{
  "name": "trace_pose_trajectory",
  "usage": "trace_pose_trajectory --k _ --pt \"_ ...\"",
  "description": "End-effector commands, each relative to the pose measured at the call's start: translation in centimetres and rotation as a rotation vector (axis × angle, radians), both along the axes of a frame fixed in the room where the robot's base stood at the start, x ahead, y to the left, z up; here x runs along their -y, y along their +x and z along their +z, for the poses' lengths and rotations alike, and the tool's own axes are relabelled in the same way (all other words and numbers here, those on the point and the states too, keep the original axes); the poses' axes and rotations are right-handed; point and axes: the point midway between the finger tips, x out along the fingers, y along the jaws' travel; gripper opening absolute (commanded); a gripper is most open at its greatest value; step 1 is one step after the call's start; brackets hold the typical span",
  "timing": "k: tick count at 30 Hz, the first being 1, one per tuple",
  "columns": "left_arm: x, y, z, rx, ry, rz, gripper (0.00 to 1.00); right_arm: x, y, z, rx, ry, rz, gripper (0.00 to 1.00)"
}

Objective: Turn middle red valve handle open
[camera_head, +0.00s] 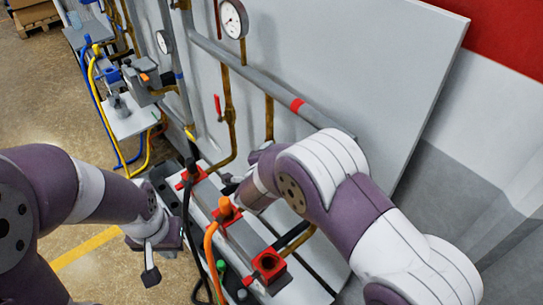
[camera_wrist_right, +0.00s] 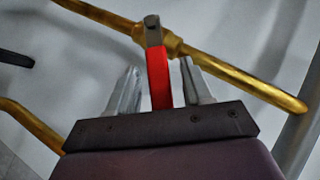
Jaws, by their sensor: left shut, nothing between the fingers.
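In the right wrist view a red valve handle (camera_wrist_right: 159,78) hangs from a dark pivot on a brass pipe. My right gripper (camera_wrist_right: 160,85) is open, with one finger on each side of this handle. I see gaps between the handle and both fingers. In the head view my right gripper is mostly hidden by its own arm, beside the panel. A red valve handle (camera_head: 218,107) shows on a brass pipe there; I cannot tell whether it is the same one. My left gripper (camera_head: 150,274) is shut and empty at the lower left, over the floor, away from the valves.
Below stand an orange fitting (camera_head: 226,207) with a hose and a red square fitting (camera_head: 268,263). Blue and yellow hoses (camera_head: 95,75) run at the left. Floor is open there.

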Motion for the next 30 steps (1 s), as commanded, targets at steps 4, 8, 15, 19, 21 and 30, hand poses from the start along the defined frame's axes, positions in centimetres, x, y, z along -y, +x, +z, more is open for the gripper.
trace_pose_trajectory --k 4,8,15,19,21,30 --pt "0.0 0.0 0.0 0.000 0.000 0.000 0.00 0.0 0.0 0.0 0.000 0.000 0.000 0.49" --pt "0.0 0.0 -0.1 0.000 0.000 0.000 0.00 0.0 -0.1 0.0 0.000 0.000 0.001 0.49" --pt "0.0 0.0 -1.3 0.000 0.000 0.000 0.00 -1.0 -3.3 1.3 0.003 0.002 0.004 0.49" --pt "0.0 0.0 -2.0 0.000 0.000 0.000 0.00 -1.8 -6.2 2.6 0.002 0.002 0.006 0.49" --pt "0.0 0.0 -2.3 0.000 0.000 0.000 0.00 -2.2 -7.7 3.4 0.002 0.002 0.005 0.49" --pt "0.0 0.0 -2.7 0.000 0.000 0.000 0.00 -3.0 -11.1 5.1 0.000 0.000 0.001 0.49"
